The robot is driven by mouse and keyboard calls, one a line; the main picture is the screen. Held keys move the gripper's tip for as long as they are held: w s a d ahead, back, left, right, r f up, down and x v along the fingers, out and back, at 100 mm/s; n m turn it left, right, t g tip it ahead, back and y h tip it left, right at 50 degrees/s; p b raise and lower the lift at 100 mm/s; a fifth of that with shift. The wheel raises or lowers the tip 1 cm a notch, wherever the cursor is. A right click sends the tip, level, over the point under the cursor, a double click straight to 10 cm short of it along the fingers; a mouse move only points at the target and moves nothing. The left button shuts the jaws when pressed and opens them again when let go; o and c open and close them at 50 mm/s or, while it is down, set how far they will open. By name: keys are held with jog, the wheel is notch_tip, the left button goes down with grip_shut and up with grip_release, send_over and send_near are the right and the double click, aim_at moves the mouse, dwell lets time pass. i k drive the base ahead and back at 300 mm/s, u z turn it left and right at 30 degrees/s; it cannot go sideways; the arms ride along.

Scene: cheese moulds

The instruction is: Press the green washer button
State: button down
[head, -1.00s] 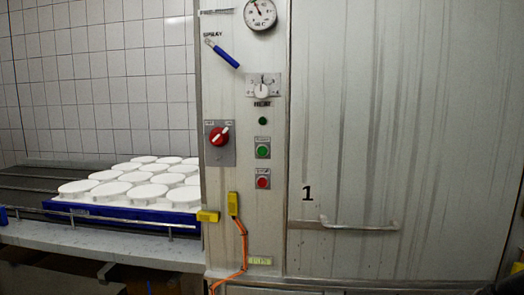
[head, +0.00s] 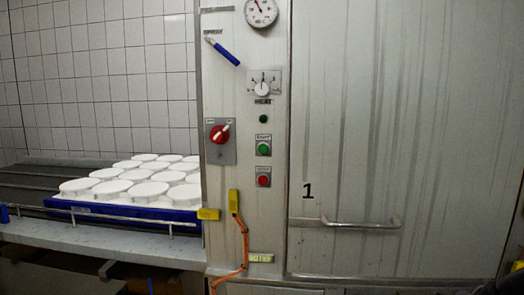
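The green button (head: 264,149) sits on a small square plate on the washer's control panel (head: 225,185), right of centre on the panel strip. A red button (head: 264,181) is on a similar plate just below it. A small dark green lamp (head: 263,119) is above it, under the heat dial (head: 262,88). My gripper is not in view, and nothing covers the green button.
A red rotary switch (head: 220,134) and a blue-handled lever (head: 227,55) are on the panel's left side. The washer door (head: 430,150) with its bar handle (head: 360,223) fills the right. White moulds (head: 145,189) stand on a blue tray (head: 130,211) on the conveyor at left.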

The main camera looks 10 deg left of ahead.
aim_at(263, 148)
jog(key=k, duration=0.65)
jog(key=z, duration=0.05)
jog(key=i, duration=0.55)
jog(key=u, duration=0.65)
jog(key=i, duration=0.55)
jog(key=u, duration=0.55)
